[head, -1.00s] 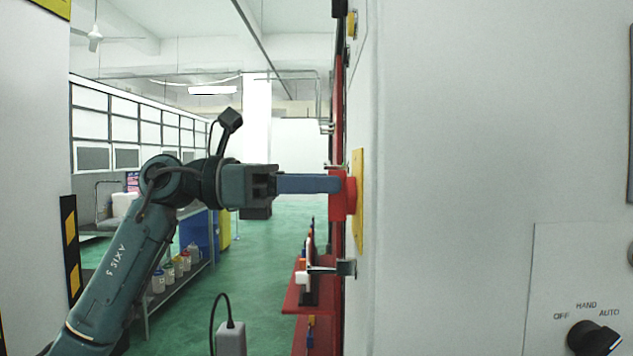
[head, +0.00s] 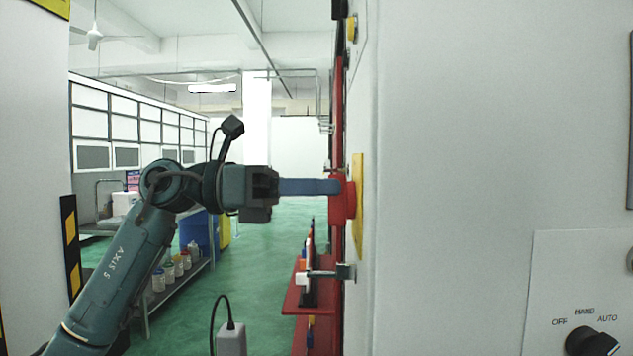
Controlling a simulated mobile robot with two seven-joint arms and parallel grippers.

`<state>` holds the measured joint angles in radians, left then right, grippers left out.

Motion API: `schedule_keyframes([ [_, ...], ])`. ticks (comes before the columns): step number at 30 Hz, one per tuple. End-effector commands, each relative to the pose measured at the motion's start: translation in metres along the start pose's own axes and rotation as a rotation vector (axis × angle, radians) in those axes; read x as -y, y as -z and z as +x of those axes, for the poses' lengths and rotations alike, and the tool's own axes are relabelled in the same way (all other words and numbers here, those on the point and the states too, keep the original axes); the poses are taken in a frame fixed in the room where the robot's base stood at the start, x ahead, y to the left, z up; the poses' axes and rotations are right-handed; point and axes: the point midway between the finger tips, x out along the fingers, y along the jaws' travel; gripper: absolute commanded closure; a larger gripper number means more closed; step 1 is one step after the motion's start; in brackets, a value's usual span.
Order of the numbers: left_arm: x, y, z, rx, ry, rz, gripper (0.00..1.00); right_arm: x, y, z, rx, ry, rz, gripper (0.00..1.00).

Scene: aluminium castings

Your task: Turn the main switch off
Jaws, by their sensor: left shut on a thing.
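The main switch is a red handle (head: 337,201) standing out from a yellow plate (head: 357,210) on the side face of the grey cabinet, seen edge-on. My left gripper (head: 335,187) reaches in from the left, level, with its blue fingers overlapping one another in this view. The fingertips are at the red handle and shut on it. The far side of the handle and the fingertips' exact hold are hidden. My right gripper is not in view.
The grey cabinet (head: 455,130) fills the right, with a black OFF/HAND/AUTO selector knob (head: 590,341) at lower right. Below the switch, a metal latch (head: 344,271) and a red shelf (head: 300,300) stick out. A green-floored aisle lies open behind my arm.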

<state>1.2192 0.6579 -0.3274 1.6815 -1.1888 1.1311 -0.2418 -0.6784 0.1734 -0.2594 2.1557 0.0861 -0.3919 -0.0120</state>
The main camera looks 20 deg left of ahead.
Motion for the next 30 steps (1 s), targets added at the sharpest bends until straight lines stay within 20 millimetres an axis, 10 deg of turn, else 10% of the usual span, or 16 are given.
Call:
schedule_keyframes([
  [30, -0.012, 0.002, 0.0, 0.001, -0.001, -0.839, 1.0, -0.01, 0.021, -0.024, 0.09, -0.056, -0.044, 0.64],
])
